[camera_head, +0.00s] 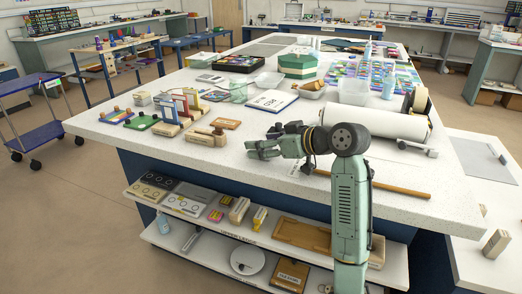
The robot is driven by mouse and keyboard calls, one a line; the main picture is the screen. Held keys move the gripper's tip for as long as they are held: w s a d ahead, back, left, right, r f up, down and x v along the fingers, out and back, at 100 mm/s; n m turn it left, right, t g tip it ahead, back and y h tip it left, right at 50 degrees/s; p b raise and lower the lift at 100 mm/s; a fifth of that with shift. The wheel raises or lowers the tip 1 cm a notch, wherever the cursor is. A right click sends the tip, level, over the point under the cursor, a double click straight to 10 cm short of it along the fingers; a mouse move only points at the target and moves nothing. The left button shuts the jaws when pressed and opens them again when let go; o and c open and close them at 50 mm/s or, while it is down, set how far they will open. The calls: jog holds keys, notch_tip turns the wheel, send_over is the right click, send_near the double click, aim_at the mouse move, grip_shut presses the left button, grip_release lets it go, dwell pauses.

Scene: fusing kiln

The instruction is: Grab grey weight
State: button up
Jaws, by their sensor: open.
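My gripper (260,150) is open in the head view, above the near edge of the long white-topped table (225,175). Its jaws point left and nothing shows between them. A small grey bar-like object with thicker ends (418,147) lies on the table at the right, in front of the white paper roll (375,122). It may be the grey weight, but it is too small to be sure. It is well to the right of my gripper and apart from it. My arm hides part of the table's near edge.
A long wooden rod (385,186) lies along the near edge behind my arm. Wooden blocks and small frames (180,105) stand left of my gripper. A green box (298,65) and clear tubs stand farther back. Shelves below hold several trays (300,235).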

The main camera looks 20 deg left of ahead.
jog(key=shift+c, duration=0.3)
grip_shut()
dwell(0.4)
